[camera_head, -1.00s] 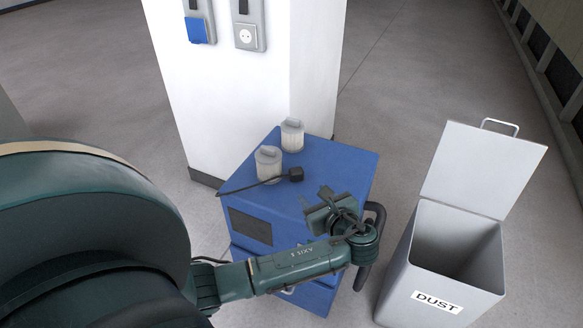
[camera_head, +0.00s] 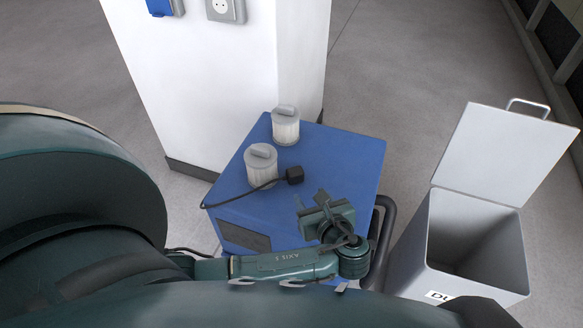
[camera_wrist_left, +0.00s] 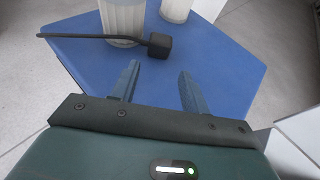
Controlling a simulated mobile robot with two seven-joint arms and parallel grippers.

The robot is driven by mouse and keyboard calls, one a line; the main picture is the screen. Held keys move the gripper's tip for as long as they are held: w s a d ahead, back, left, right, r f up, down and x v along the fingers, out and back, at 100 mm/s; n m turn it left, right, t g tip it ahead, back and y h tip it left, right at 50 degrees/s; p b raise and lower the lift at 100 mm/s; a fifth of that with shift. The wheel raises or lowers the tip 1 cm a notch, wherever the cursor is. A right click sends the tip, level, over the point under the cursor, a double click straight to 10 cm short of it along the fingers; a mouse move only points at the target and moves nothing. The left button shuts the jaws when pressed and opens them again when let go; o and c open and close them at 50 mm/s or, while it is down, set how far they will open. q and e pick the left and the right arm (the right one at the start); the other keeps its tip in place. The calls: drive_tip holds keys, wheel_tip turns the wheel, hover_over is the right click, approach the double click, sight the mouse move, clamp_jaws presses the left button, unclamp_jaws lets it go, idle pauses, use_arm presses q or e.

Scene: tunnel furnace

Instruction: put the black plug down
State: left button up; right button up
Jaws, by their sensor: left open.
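The black plug (camera_head: 295,175) lies on the blue top of the cabinet (camera_head: 352,152), its cord (camera_head: 245,196) running left past the front canister and over the left edge. My left gripper (camera_head: 311,203) is open and empty over the cabinet top, on the near side of the plug and apart from it. In the left wrist view the plug (camera_wrist_left: 159,45) lies beyond the two spread fingers (camera_wrist_left: 157,80), with nothing between them. My right gripper is not in view.
Two pale ribbed canisters with grey handles, front (camera_head: 262,168) and back (camera_head: 286,127), stand on the cabinet. A white pillar (camera_head: 225,90) with sockets stands behind. An open grey dust bin (camera_head: 470,235) stands at the right. A black handle (camera_head: 385,225) lines the cabinet's right side.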

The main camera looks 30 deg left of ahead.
sight(296, 178)
use_arm(q)
drive_tip(key=b+x, duration=0.2)
drive_tip(key=x, duration=1)
drive_tip(key=shift+w+a+b, duration=0.15)
drive_tip(key=shift+a+b, duration=0.15)
drive_tip(key=shift+a, duration=0.05)
drive_tip(key=shift+f, duration=0.15)
drive_tip(key=c, duration=0.6)
drive_tip(key=shift+o, duration=0.2)
